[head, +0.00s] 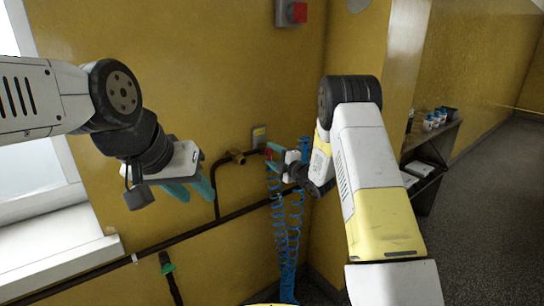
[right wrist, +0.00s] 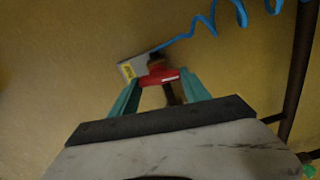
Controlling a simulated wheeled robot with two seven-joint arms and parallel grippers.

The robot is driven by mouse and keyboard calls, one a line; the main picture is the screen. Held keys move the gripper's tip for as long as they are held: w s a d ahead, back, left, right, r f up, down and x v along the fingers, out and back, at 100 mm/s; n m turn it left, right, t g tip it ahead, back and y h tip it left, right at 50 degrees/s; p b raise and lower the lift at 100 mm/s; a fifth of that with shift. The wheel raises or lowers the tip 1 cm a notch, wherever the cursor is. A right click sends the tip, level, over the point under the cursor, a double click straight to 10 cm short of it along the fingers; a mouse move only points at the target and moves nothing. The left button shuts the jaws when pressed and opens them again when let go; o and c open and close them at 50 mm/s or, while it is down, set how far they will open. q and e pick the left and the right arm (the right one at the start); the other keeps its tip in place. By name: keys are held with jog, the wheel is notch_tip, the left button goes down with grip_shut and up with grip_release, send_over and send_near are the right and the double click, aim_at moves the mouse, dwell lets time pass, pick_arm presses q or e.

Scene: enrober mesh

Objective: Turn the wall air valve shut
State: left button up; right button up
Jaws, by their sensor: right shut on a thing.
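The wall air valve has a red handle (right wrist: 158,77), which lies crosswise between the teal fingers of my right gripper (right wrist: 161,84) in the right wrist view. The fingers are shut on the handle's two ends. In the head view the red handle (head: 271,154) is a small patch at the wall, partly hidden by my right gripper (head: 277,154). A pale plate with a yellow label (right wrist: 128,71) sits beside the handle. My left gripper (head: 188,190) hangs in front of the wall at the left, its teal fingers apart and empty.
Blue coiled hoses (head: 279,225) hang just below the valve. Dark pipes (head: 218,190) with a brass fitting (head: 237,157) run along the yellow wall. A red-buttoned box (head: 291,12) is above. A shelf (head: 428,150) with small containers stands at right.

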jog(key=shift+f+n, duration=0.1)
jog(key=shift+n, duration=0.5)
jog(key=o, duration=1.4)
jog(key=v, duration=0.7)
jog(key=shift+s+d, duration=0.25)
jog(key=shift+s, duration=0.05)
